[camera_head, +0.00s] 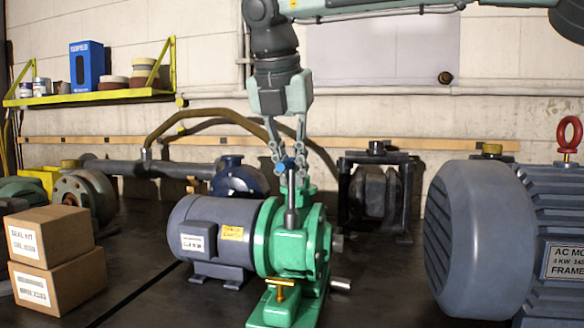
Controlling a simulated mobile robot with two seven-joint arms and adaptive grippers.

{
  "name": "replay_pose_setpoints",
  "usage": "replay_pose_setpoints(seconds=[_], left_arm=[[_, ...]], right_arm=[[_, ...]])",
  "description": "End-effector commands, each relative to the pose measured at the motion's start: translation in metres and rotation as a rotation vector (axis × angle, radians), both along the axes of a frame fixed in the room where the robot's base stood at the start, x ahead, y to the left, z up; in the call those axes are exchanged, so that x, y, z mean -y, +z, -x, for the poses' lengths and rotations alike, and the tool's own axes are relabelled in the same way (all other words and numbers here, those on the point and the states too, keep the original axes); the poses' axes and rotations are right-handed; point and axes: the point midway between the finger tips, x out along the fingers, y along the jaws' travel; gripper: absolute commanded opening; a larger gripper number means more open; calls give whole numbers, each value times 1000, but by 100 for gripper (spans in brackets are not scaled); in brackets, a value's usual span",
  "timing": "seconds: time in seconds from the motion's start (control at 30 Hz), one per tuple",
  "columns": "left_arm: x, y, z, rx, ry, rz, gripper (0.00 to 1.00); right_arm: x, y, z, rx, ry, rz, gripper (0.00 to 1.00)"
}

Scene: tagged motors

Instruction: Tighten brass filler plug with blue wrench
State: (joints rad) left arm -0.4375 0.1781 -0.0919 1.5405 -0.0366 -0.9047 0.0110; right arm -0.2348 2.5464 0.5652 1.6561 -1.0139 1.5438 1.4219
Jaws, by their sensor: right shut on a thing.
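My right gripper (287,160) points down above the green pump (288,240). A brass T-shaped fitting (281,290) sits low on the pump's front. I cannot tell whether this is the filler plug or whether that is hidden behind the gripper. My left gripper is not in view.
A grey motor (205,230) joins the pump on its left. A large AC motor (475,240) stands at the right. Two cardboard boxes (50,235) are stacked at the left. A dark machine (375,192) and pipework (150,168) stand behind. A yellow shelf (90,98) hangs above.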

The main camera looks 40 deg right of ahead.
Motion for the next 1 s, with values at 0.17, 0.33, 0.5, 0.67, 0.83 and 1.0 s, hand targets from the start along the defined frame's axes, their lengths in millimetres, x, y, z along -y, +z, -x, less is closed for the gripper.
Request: replay_pose_setpoints(seconds=[0.17,0.33,0.5,0.67,0.83,1.0], left_arm=[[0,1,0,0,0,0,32],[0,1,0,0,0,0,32],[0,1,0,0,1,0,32],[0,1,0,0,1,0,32],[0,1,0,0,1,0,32],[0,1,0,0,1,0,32]], right_arm=[[0,13,1,-4,0,0,0],[0,15,1,-3,-1,0,0],[0,20,0,1,-1,1,0],[0,35,-1,3,-1,0,0],[0,52,-1,4,0,0,0],[0,64,0,2,-1,0,0]])
